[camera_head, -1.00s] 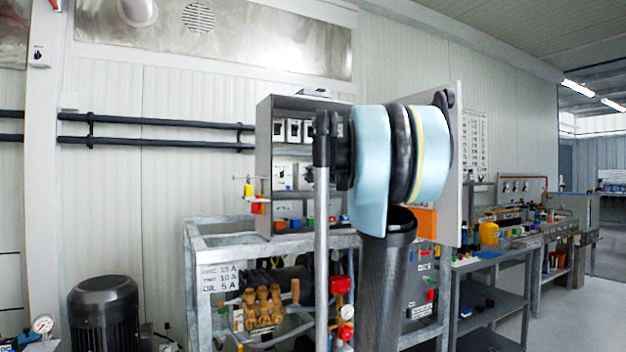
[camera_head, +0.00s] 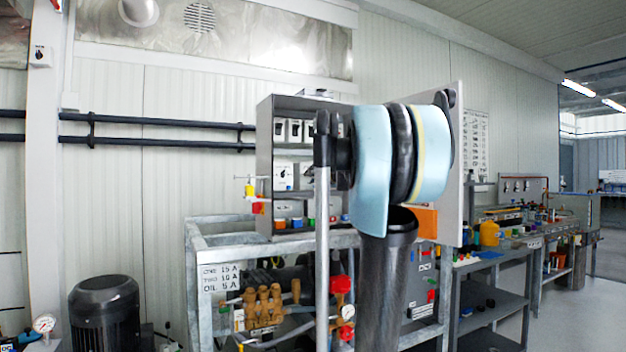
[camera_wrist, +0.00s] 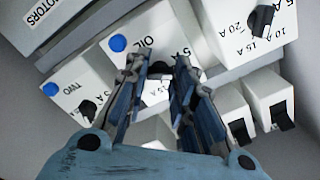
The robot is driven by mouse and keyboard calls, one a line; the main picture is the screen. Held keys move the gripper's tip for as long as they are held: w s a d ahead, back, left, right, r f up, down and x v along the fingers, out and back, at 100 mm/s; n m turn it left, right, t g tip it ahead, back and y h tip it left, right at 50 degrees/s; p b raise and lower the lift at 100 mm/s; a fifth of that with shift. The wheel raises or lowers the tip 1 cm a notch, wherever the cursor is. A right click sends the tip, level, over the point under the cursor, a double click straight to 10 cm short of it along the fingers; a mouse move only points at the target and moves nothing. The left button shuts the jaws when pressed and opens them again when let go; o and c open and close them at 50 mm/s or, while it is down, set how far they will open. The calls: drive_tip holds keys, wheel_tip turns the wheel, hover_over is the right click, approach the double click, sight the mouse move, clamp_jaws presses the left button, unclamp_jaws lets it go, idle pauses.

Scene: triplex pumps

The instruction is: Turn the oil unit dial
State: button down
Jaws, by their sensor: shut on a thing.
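The oil unit (camera_wrist: 150,43) is a white box marked OIL and 5 A, seen in the wrist view. Its dark dial (camera_wrist: 160,69) shows between the fingertips of my gripper (camera_wrist: 159,75). The two fingers are shut on the dial from its left and right, hiding part of it and part of the box face. Which way the dial points cannot be made out. In the head view my arm hides the gripper and the oil unit. The open grey cabinet (camera_head: 264,150) stands behind my arm there.
In the wrist view, the TWO unit (camera_wrist: 75,88) is to the left, with its own black dial. A larger unit marked 10 A, 15 A and 20 A (camera_wrist: 240,30) is at upper right. White switch boxes (camera_wrist: 268,97) sit close on the right. The cabinet's open door (camera_head: 468,165) is beside my arm.

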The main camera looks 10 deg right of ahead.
drive_tip(key=n, duration=0.5)
drive_tip(key=shift+n, duration=0.3)
idle(0.4)
drive_tip(key=c, duration=1.3)
unclamp_jaws()
drive_tip(key=v, duration=1.2)
